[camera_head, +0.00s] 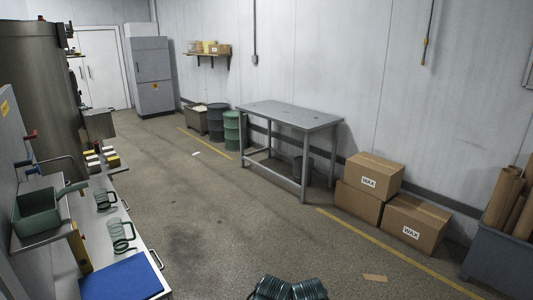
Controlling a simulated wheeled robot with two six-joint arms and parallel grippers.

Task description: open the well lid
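I cannot clearly make out a well lid. A steel counter (90,228) runs along the left side. On it stand two small ribbed round pieces with dark green loop handles, a nearer one (119,232) and a farther one (103,201). I cannot tell whether either belongs to a lid. Neither of my grippers is in view. Dark ribbed shapes show at the bottom middle, cut off by the frame edge.
A blue flat pad (122,279) lies at the counter's near end. A tall metal tank (36,80) stands behind the counter. A grey table (290,114), wax boxes (415,222) and a grey bin (497,262) line the right wall.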

